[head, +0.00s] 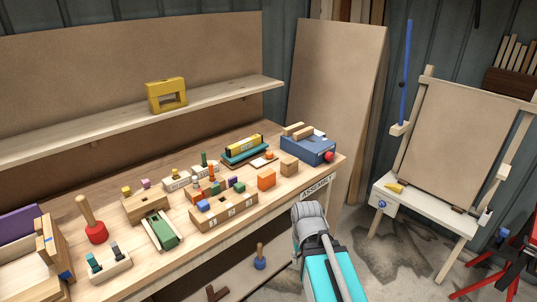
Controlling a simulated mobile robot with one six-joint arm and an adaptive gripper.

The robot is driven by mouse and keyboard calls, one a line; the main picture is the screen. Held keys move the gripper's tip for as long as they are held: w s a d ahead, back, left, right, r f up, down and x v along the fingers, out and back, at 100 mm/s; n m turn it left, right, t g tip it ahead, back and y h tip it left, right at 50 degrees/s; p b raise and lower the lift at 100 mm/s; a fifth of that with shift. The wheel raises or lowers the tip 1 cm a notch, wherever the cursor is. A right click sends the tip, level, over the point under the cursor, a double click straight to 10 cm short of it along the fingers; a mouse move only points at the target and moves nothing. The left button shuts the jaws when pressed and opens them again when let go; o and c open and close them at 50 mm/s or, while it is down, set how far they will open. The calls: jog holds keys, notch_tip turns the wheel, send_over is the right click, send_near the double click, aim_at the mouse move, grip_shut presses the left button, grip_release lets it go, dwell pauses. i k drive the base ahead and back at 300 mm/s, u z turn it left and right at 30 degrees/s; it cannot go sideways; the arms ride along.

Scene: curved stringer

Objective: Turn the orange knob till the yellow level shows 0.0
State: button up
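A yellow bar that looks like the level (243,144) lies on a teal base (238,157) toward the back of the workbench. Any reading on it is too small to make out. A small orange piece that may be the orange knob (269,155) stands on a light board just right of the teal base; I cannot tell whether it is joined to the level. My arm, grey and teal, rises at the bottom centre in front of the bench's right end. My gripper is not visible in the head view, so whether it is open or shut is hidden.
An orange block (266,179), a wooden block (289,166) and a blue box with a red knob (309,148) stand near the level. A numbered wooden block (224,210) and several small parts crowd the bench's middle. A yellow frame (166,95) sits on the shelf above.

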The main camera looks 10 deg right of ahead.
aim_at(270, 154)
jog(key=k, duration=0.65)
jog(key=u, duration=0.15)
jog(key=i, duration=1.9)
jog(key=z, duration=0.2)
